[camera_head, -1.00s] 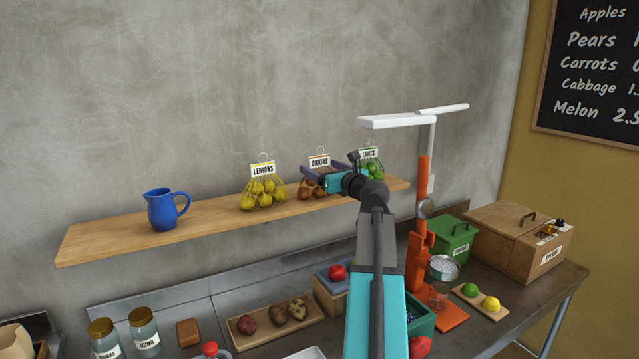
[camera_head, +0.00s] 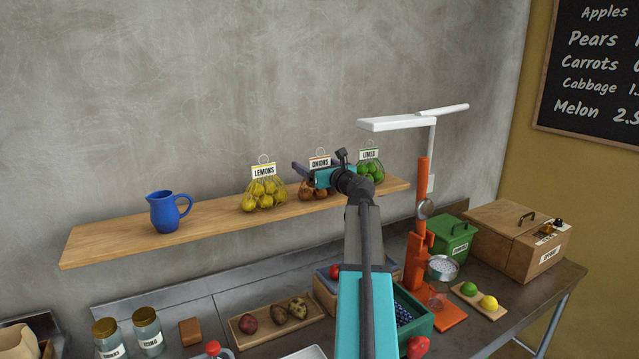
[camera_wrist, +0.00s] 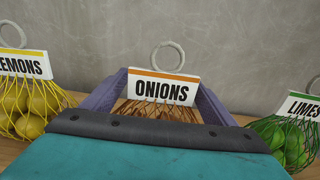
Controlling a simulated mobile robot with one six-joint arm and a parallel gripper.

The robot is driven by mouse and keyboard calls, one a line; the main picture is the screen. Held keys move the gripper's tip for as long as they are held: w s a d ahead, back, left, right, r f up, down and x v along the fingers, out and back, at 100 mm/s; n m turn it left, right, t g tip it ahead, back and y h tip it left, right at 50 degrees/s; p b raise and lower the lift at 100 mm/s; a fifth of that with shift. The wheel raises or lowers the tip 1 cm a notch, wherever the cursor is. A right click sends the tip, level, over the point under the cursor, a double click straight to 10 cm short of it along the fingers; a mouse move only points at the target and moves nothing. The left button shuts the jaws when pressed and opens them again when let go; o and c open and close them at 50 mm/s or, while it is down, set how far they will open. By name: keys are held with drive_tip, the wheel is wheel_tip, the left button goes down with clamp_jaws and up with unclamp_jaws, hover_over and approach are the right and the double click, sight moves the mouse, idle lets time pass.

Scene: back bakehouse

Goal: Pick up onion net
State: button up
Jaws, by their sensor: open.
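The onion net, a net of brown onions (camera_head: 308,190) with a white "ONIONS" card and a ring on top, stands on the wooden shelf between the lemon and lime nets. Its card (camera_wrist: 163,88) shows in the middle of the wrist view. My gripper (camera_head: 302,169) is open, with its purple fingers at either side of the card and upper net. In the wrist view the fingertips (camera_wrist: 163,78) flank the card, and I see no grip on it. The gripper body hides most of the onions there.
The lemon net (camera_head: 264,191) stands to the left and the lime net (camera_head: 372,168) to the right on the shelf (camera_head: 215,213). A blue jug (camera_head: 164,211) stands farther left. A white lamp (camera_head: 400,123) rises at the right, close to my arm.

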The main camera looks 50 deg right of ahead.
idle(0.5)
drive_tip(key=c, duration=1.8)
drive_tip(key=shift+o, duration=0.2)
drive_tip(key=shift+r, duration=0.2)
drive_tip(key=s+a+r+b, duration=0.2)
drive_tip(key=s, duration=0.5)
drive_tip(key=s+a+r+b, duration=0.2)
drive_tip(key=s+b, duration=0.1)
drive_tip(key=s, duration=0.5)
drive_tip(key=shift+s+a+r, duration=0.15)
drive_tip(key=shift+a+r, duration=0.2)
